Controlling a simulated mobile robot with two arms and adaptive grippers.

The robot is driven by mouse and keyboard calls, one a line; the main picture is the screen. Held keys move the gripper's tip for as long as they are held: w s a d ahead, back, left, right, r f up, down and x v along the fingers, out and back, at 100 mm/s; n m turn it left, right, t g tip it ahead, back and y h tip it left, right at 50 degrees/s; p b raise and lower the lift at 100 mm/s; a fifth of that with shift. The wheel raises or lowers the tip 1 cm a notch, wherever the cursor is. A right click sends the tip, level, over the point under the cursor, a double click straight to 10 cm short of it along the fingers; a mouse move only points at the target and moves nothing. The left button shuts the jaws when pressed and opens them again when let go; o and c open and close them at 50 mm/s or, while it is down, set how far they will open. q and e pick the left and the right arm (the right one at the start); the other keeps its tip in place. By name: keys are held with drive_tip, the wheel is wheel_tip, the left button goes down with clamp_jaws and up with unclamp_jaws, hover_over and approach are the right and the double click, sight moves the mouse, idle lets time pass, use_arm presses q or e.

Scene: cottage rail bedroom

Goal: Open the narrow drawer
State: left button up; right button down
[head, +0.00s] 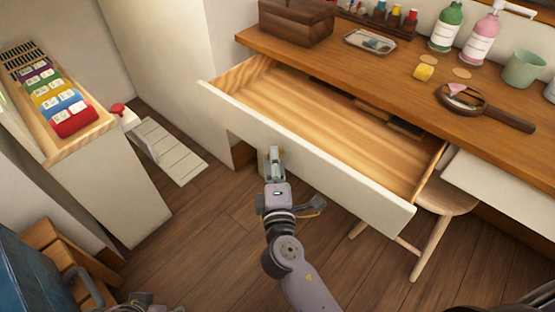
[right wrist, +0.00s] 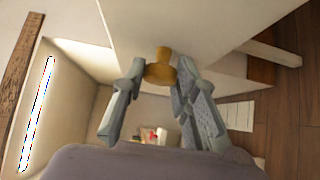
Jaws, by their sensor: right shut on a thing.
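A drawer with a long white front (head: 310,165) and a pale wooden inside stands pulled well out from under the wooden desk top. My right gripper (head: 274,153) is at the middle of that front. In the right wrist view its two fingers are closed around a round brass knob (right wrist: 161,68) on the white front. The knob is hidden behind the gripper in the head view. A grey mechanical part of mine, perhaps the left gripper (head: 150,302), shows at the bottom edge, and its fingers cannot be made out.
A stool (head: 445,198) stands below the desk at right. Wooden floor lies open in front.

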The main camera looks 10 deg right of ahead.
drive_tip(key=c, duration=1.3)
unclamp_jaws()
drive_tip(key=shift+s, duration=0.1)
drive_tip(key=s, duration=0.4)
drive_tip(key=s+a, duration=0.1)
drive_tip(key=s, duration=0.6)
drive_tip(key=shift+s+a, duration=0.2)
drive_tip(key=shift+s, duration=0.2)
